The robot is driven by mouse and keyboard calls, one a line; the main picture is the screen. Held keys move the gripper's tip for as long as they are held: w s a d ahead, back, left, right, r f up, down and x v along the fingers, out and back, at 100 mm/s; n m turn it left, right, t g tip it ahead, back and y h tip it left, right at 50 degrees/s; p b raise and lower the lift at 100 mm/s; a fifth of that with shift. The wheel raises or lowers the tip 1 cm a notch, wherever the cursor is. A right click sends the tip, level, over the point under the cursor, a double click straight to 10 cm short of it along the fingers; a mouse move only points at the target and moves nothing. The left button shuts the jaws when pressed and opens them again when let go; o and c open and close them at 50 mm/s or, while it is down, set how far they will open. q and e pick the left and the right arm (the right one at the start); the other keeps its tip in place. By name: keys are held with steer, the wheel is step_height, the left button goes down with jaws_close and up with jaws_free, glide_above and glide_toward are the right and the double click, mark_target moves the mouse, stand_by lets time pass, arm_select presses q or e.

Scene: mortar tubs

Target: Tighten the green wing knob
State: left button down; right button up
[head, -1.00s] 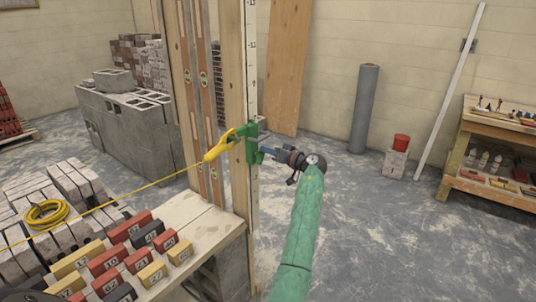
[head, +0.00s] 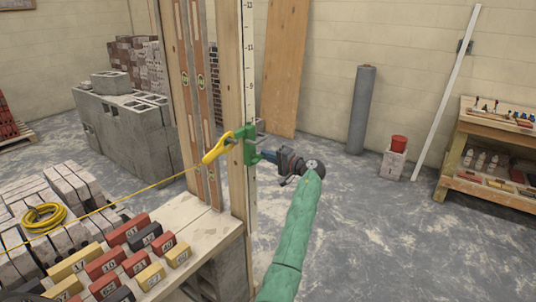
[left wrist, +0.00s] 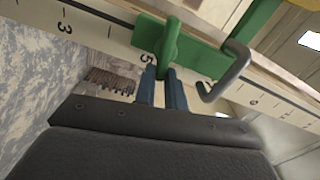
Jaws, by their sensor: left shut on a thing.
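The green wing knob (left wrist: 170,42) is on a green bracket (left wrist: 208,60) that sits against the marked storey pole; it stands upright in the left wrist view. In the head view the green bracket (head: 248,147) is on the pole, and the knob is too small to make out clearly. My left gripper (left wrist: 163,75) is shut on the knob, its two blue fingers close together at the knob's lower end. In the head view my left gripper (head: 262,155) reaches the bracket from the right. My right gripper is not in view.
A yellow line holder (head: 217,148) hangs by the bracket, its taut yellow line running left over numbered blocks (head: 130,262) on a wooden bench. A bent grey hook (left wrist: 232,72) is close right of my fingers. Open floor (head: 370,230) lies to the right.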

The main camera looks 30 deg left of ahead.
arm_select(q)
steer(key=shift+f+m+p, duration=0.2)
steer(key=shift+m+p, duration=0.15)
steer(key=shift+m, duration=0.85)
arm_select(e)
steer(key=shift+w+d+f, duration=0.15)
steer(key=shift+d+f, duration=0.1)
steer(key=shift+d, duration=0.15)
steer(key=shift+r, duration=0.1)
arm_select(q)
steer(key=c, duration=1.5)
jaws_free()
steer(key=shift+o, duration=0.2)
steer(key=shift+d, duration=0.1)
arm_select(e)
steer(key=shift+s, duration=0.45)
arm_select(q)
steer(key=d+b, duration=0.2)
steer(key=d, duration=0.5)
steer(key=shift+s+d, duration=0.3)
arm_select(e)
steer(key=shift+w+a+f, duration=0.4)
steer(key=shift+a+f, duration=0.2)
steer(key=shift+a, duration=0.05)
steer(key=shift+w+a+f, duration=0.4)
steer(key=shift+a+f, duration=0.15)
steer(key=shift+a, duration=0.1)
